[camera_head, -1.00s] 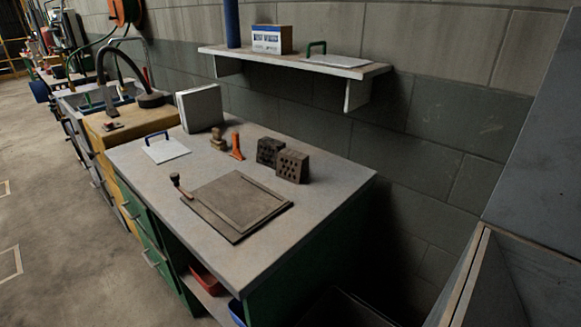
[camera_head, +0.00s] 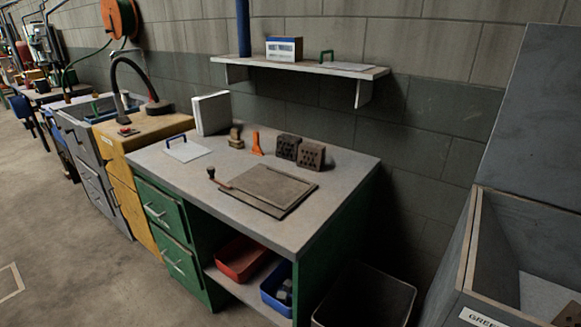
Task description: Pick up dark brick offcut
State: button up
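Two small perforated brick pieces stand close together at the back of the bench top in the head view. The left one (camera_head: 288,147) is the darker, near black. The right one (camera_head: 311,156) is a little browner, with rows of holes facing me. I cannot tell whether they touch. My gripper is not in view.
The bench (camera_head: 335,197) also holds a board (camera_head: 268,188) with a handle, an orange tool (camera_head: 256,144), a wooden-looking tool (camera_head: 236,138), and a white plate (camera_head: 185,150). A shelf (camera_head: 345,70) hangs above. An open bin (camera_head: 365,297) and a large labelled box (camera_head: 455,270) stand at right.

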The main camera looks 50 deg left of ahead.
aim_at(311, 156)
jog(key=k, duration=0.2)
jog(key=u, duration=2.8)
jog(key=i, duration=2)
jog(key=z, duration=2.45)
jog(key=i, duration=0.5)
